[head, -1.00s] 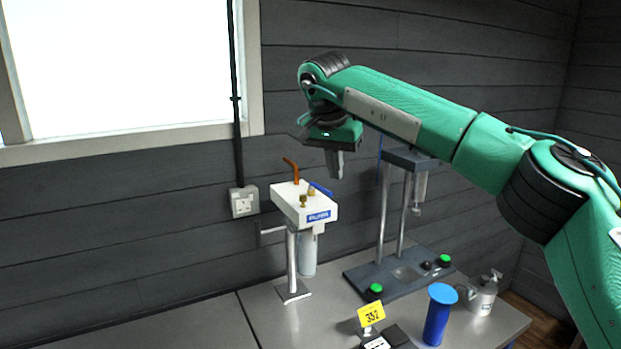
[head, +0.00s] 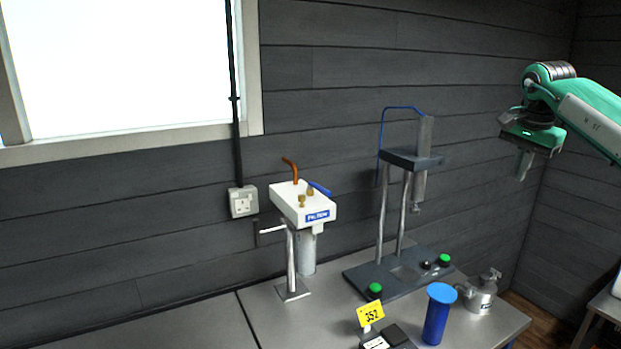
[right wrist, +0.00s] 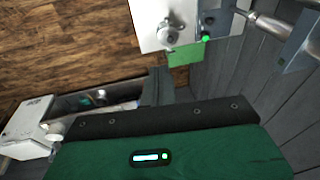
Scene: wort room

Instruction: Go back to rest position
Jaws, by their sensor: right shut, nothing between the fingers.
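My right gripper (head: 524,163) is at the right of the head view, raised in front of the dark plank wall. It points down, shut and empty, apart from everything on the bench. In the right wrist view its dark fingers (right wrist: 158,88) show above the green housing. My left gripper is in neither view now.
A wall socket (head: 243,202) is left.

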